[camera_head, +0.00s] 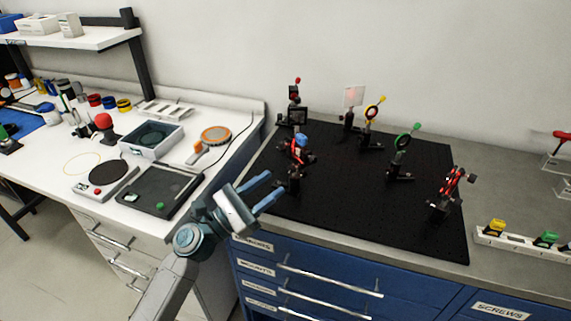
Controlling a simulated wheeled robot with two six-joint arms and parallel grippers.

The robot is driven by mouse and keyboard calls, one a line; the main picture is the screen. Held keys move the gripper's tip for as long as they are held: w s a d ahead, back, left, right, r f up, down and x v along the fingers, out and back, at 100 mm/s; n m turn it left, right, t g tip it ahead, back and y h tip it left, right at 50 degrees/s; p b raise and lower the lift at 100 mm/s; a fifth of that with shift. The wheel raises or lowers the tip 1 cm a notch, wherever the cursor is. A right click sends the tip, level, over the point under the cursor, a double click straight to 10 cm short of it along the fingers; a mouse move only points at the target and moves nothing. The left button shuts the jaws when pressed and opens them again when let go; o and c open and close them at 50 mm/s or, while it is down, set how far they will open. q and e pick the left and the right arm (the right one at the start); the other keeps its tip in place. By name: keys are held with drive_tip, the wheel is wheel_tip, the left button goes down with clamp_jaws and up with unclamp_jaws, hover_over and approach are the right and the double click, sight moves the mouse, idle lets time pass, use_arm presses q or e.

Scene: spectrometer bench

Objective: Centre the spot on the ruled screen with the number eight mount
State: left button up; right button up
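A small pale screen (354,96) stands upright on a dark post at the back of the black breadboard (340,200). It has a pinkish tint; its rulings and the exact spot position are too small to make out. Several optical mounts stand on the board: a red-topped one (295,104), one with a blue part (300,144), a yellow ring (374,110), a green ring (404,144) and a red-marked one (447,188). No mount number is readable, so I cannot tell which is number eight. My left gripper (277,184) is open and empty, near a dark mount at the board's front left.
The white bench (62,170) at left holds a black tray (160,192), a grey box (152,138) and an orange-topped round tool (214,135). A white rack (518,242) with coloured pieces lies at right. Blue drawers (330,262) are below. The board's front middle is clear.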

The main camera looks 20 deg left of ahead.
sight(289, 171)
use_arm(q)
drive_tip(key=p+x, duration=0.1)
drive_tip(key=x, duration=0.3)
drive_tip(key=shift+r+p, duration=0.2)
drive_tip(key=shift+p, duration=0.15)
drive_tip(key=shift+w+d, duration=0.45)
clamp_jaws()
